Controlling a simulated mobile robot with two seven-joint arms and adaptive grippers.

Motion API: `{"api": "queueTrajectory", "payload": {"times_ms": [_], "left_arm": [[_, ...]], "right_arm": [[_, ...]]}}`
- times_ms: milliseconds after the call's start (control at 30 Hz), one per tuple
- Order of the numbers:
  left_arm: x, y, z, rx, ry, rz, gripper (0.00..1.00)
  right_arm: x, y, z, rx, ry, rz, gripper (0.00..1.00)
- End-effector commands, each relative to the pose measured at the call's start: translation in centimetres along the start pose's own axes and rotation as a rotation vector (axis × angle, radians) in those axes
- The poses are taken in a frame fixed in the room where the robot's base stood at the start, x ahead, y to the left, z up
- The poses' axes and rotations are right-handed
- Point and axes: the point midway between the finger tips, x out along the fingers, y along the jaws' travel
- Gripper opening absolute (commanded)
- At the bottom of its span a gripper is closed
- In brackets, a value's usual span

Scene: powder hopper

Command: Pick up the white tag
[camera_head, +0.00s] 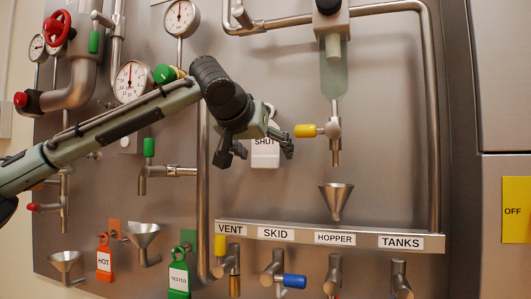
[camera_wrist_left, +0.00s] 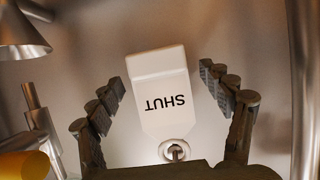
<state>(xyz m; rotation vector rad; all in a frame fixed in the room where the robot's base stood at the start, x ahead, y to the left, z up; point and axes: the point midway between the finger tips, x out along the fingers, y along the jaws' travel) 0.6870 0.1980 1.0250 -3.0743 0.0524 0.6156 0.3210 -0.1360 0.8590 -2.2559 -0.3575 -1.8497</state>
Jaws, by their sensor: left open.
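The white tag (camera_head: 265,155) reads SHUT and hangs against the steel panel, partly hidden behind my left gripper in the head view. In the left wrist view the tag (camera_wrist_left: 160,90) appears upside down, with its hole over a small metal hook (camera_wrist_left: 175,150). My left gripper (camera_head: 266,150) is in front of the tag. Its fingers (camera_wrist_left: 168,95) are open, one on each side of the tag, with visible gaps on both sides in the wrist view. My right gripper is not in view.
A yellow-handled valve (camera_head: 306,130) sits just right of the tag, with a funnel (camera_head: 337,200) below it. A vertical pipe (camera_head: 203,190) runs to the left. A labelled ledge (camera_head: 355,228) crosses below. Orange (camera_head: 104,260) and green (camera_head: 179,275) tags hang lower left.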

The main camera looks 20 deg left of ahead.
Motion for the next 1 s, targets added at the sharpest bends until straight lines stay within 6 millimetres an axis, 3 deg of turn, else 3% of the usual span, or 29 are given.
{"api": "queueTrajectory", "payload": {"times_ms": [333,733,1000], "left_arm": [[0.8,-0.04,-0.09,0.0,0.002,0.0,0.78],[0.79,-0.04,-0.07,0.0,0.001,0.0,0.28],[0.73,-0.03,-0.21,0.0,0.002,0.0,0.27]], "right_arm": [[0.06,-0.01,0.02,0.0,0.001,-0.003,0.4],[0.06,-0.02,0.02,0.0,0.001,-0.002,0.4],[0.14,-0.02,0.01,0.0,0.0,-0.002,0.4]]}}
